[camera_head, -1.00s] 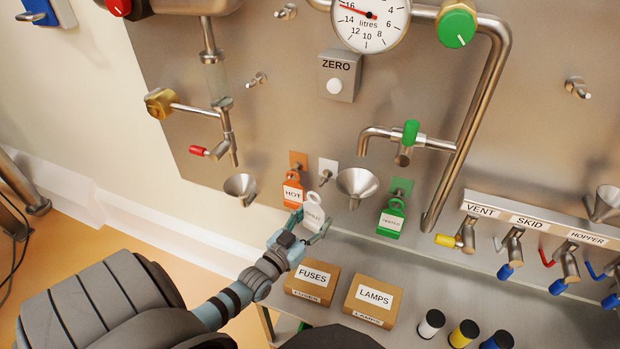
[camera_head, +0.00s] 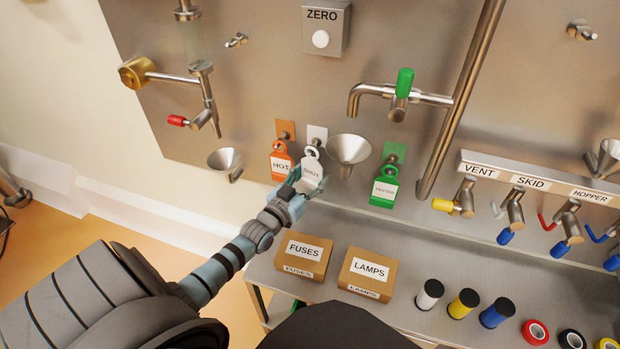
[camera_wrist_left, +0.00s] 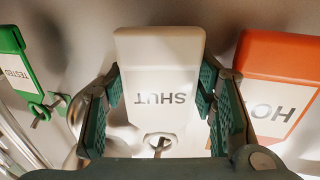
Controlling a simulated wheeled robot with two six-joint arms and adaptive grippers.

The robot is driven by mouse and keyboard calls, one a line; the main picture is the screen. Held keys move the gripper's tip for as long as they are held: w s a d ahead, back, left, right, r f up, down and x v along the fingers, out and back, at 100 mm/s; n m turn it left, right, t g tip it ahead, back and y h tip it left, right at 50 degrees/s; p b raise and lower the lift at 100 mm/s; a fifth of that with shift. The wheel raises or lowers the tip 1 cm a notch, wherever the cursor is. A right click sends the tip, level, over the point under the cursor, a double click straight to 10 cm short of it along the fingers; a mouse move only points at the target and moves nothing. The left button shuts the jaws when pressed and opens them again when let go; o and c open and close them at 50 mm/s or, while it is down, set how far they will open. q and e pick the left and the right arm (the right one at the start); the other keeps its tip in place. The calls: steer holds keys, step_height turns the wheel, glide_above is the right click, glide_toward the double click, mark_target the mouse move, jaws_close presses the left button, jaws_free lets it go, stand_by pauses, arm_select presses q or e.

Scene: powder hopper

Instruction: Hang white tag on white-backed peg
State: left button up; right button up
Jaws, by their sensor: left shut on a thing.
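The white tag (camera_head: 311,171), marked SHUT, is upright in front of the white-backed peg (camera_head: 316,139). Its ring is at the peg, and the white backing shows above it. My left gripper (camera_head: 308,182) is shut on the tag's lower body from below. In the left wrist view the white tag (camera_wrist_left: 165,62) appears upside down between both fingers of the left gripper (camera_wrist_left: 163,90). A metal peg end shows in the ring's opening there; how far it passes through is not clear. My right gripper is not in view.
The orange HOT tag (camera_head: 281,167) hangs close on the left. A metal funnel (camera_head: 349,150) is close on the right, with a green tag (camera_head: 384,190) beyond it. FUSES (camera_head: 303,256) and LAMPS (camera_head: 367,273) boxes stand on the shelf below.

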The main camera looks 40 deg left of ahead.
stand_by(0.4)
arm_select(q)
steer(key=o, duration=1.2)
steer(key=s, duration=0.8)
steer(key=s+d, duration=0.1)
steer(key=s, duration=0.3)
